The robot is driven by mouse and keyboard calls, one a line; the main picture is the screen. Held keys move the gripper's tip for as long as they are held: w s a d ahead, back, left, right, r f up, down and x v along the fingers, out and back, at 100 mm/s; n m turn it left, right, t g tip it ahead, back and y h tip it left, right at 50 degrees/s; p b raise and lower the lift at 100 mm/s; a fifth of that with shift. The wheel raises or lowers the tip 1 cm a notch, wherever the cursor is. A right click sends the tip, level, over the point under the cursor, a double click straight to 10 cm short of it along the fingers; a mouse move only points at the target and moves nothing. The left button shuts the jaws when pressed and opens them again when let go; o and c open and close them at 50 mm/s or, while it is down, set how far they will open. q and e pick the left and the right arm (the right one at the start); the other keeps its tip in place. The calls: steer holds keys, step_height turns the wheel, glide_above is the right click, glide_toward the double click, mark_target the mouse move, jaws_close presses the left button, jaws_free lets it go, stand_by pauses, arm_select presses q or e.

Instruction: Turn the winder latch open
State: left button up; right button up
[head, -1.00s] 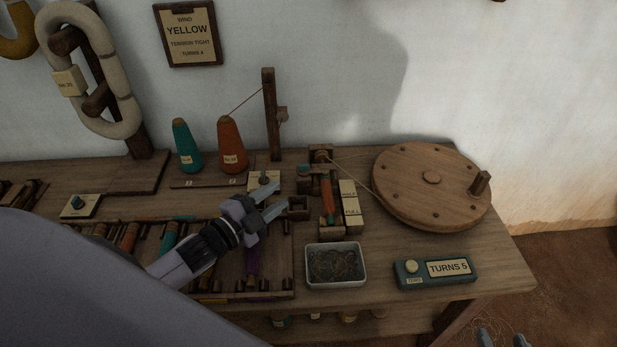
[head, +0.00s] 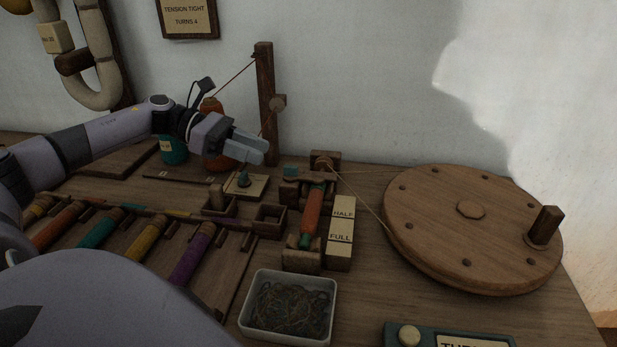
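The winder (head: 301,260) stands mid-table, a wooden frame with an orange bobbin (head: 312,212) lying in it. A small teal piece (head: 303,175) lies across its far end and looks like the latch; its exact setting is too small to tell. My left gripper (head: 258,151) is above the table, left of and higher than the winder, apart from it and pointing right. Its two fingers lie close together in this view with nothing visible between them; any gap is hard to judge. My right gripper is out of view.
A large wooden wheel (head: 425,215) with a crank peg stands right of the winder, joined by a cord. HALF and FULL blocks (head: 341,232) sit beside the winder. A thread tray (head: 247,322), bobbin rack (head: 226,275), thread post (head: 266,100) and orange cone (head: 212,105) are nearby.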

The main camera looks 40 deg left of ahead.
mark_target(288, 166)
arm_select(q)
steer(key=shift+m+g, duration=0.4)
steer(key=shift+m, duration=0.2)
steer(key=shift+f+b+x, duration=0.15)
steer(key=shift+b+x, duration=0.1)
steer(key=shift+x, duration=1.45)
steer(key=shift+f+b+x, duration=0.15)
steer(key=shift+b+x, duration=0.1)
steer(key=shift+x, duration=1.45)
steer(key=shift+w+a, duration=0.1)
steer(key=shift+a, duration=0.1)
jaws_close()
